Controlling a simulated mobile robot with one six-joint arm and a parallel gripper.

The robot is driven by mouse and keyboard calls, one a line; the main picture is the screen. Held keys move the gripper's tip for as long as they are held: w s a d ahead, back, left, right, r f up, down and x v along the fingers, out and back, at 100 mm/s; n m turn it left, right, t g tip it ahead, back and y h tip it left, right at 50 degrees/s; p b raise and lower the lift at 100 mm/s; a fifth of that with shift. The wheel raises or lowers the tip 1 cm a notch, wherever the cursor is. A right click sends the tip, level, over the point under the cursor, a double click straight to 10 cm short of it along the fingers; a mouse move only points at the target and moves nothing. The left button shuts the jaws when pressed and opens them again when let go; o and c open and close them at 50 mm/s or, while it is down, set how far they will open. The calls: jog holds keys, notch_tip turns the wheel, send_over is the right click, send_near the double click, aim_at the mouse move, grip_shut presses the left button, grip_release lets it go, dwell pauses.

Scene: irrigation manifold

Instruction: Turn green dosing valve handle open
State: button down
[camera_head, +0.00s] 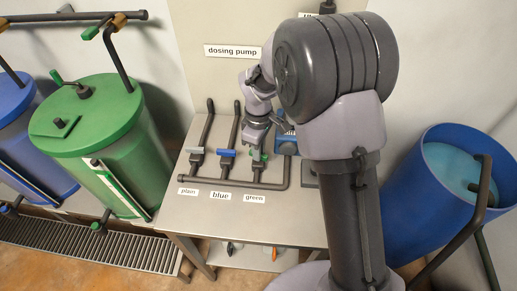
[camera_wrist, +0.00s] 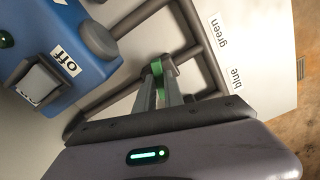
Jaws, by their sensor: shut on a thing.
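The green dosing valve handle (camera_wrist: 157,69) sits on its grey valve between the fingers of my gripper (camera_wrist: 160,90) in the wrist view. My gripper is shut on this handle. In the head view my gripper (camera_head: 255,143) reaches down to the same handle (camera_head: 264,156), just above the "green" label (camera_head: 255,198), and partly covers it. I cannot tell the handle's exact angle to its pipe.
The blue valve handle (camera_head: 227,153) and the plain valve handle (camera_head: 196,151) lie crosswise on their pipes to the left. A blue pump box (camera_wrist: 65,45) reading "off" stands close to my gripper. A green tank (camera_head: 90,115) and a blue barrel (camera_head: 440,190) flank the bench (camera_head: 200,222).

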jog(key=m, duration=0.3)
jog(key=shift+m, duration=0.4)
jog(key=m, duration=0.3)
jog(key=shift+m, duration=0.3)
jog(key=m, duration=0.6)
jog(key=shift+m+b, duration=0.3)
jog(key=shift+b, duration=0.05)
jog(key=c, duration=1.4)
grip_release()
jog(key=shift+c, duration=0.2)
notch_tip(320, 180, up, 18)
jog(key=p, duration=0.5)
jog(key=shift+f, duration=0.25)
